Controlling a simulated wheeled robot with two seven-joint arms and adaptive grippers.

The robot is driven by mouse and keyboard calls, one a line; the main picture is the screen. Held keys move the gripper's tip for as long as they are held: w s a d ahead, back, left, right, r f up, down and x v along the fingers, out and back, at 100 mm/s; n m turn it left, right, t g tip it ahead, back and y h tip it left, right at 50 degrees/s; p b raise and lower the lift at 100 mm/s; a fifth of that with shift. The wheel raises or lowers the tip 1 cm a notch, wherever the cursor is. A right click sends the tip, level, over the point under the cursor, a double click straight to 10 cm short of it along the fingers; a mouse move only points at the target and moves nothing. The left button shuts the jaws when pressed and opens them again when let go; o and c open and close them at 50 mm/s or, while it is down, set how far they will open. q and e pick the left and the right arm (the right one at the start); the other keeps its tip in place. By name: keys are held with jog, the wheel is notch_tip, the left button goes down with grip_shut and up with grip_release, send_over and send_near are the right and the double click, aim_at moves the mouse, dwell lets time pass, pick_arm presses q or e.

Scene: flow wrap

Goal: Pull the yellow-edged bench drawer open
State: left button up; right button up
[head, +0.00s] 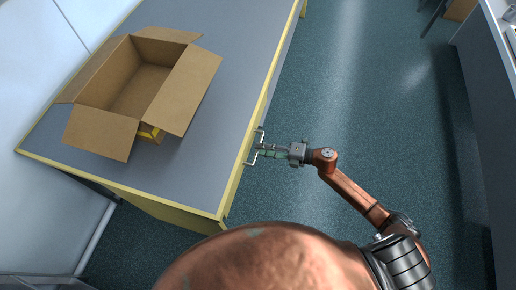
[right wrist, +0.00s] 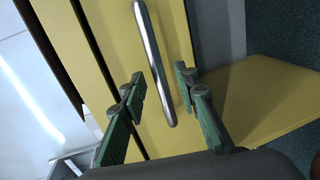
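The bench drawer's yellow front (right wrist: 178,30) fills the upper middle of the right wrist view, with a silver bar handle (right wrist: 150,50) on it. In the head view the handle (head: 251,158) stands out from the bench's right side, and the drawer appears shut. My right gripper (head: 261,149) is at the handle. In the right wrist view its green fingers (right wrist: 160,76) are apart, one on each side of the bar, with gaps visible. Whether either finger touches the bar is unclear. My left gripper is not in view.
The grey bench top (head: 225,70) has yellow edges and carries an open cardboard box (head: 190,92) with something yellow (head: 150,132) at its near side. The floor (head: 340,90) right of the bench is clear. A grey counter (head: 490,80) stands at the far right.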

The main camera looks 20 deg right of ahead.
jog(key=shift+x, duration=1.15)
jog(key=shift+d, duration=0.1)
grip_shut()
